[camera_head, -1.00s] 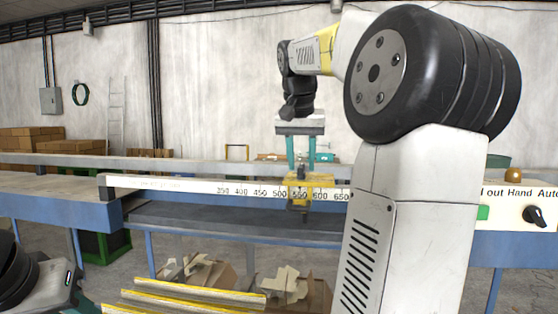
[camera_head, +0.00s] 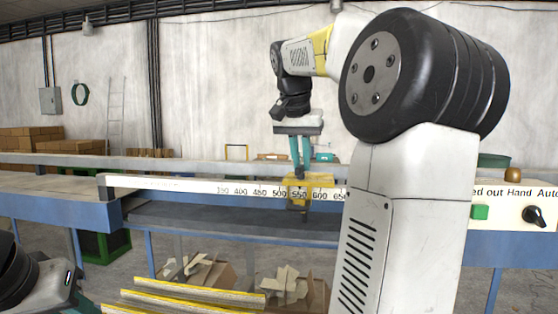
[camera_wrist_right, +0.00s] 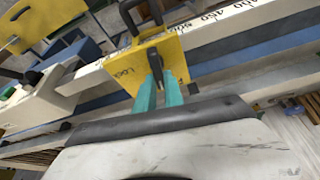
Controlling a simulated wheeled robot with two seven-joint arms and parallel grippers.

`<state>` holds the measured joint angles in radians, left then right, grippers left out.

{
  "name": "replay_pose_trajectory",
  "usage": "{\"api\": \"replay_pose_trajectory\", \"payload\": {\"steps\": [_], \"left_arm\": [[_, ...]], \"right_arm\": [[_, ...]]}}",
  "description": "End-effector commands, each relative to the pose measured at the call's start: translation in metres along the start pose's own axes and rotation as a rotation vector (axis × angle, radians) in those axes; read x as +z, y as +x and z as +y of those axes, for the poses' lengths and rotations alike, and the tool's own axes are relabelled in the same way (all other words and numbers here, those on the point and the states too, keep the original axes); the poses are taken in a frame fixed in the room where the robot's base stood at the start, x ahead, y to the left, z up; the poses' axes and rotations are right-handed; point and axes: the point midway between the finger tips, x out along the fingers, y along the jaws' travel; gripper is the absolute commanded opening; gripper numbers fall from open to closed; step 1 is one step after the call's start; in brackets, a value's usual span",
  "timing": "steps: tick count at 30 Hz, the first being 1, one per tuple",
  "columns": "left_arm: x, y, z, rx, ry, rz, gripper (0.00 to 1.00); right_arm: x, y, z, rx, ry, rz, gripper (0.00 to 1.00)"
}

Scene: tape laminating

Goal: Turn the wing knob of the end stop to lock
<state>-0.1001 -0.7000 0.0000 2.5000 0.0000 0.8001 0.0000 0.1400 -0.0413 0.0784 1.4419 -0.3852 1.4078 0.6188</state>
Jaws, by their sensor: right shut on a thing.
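The yellow end stop (camera_head: 322,182) sits on the white scale rail near the 550 mark. It also shows in the right wrist view (camera_wrist_right: 118,62), with dark lettering on its top. Its black wing knob (camera_wrist_right: 155,60) stands on the yellow top. My right gripper (camera_head: 300,174) reaches down to the end stop from above. In the right wrist view its teal fingers (camera_wrist_right: 160,84) are shut on the knob, one on each side.
The scale rail (camera_head: 180,184) runs across the blue bench. A control panel with a green button (camera_head: 480,212) and a black switch (camera_head: 534,216) is at the right. Yellow-edged strips (camera_head: 195,298) lie in front. Boxes of scraps (camera_head: 290,290) stand below.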

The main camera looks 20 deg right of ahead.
Motion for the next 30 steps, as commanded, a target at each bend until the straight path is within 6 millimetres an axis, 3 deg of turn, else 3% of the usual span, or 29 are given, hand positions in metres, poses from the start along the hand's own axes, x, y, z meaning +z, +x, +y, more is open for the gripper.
{"api": "replay_pose_trajectory", "payload": {"steps": [30], "left_arm": [[0.0,0.0,0.0,0.0,0.0,0.0,0.34]], "right_arm": [[0.0022,-0.0014,0.0049,0.364,0.878,0.002,0.0]]}}
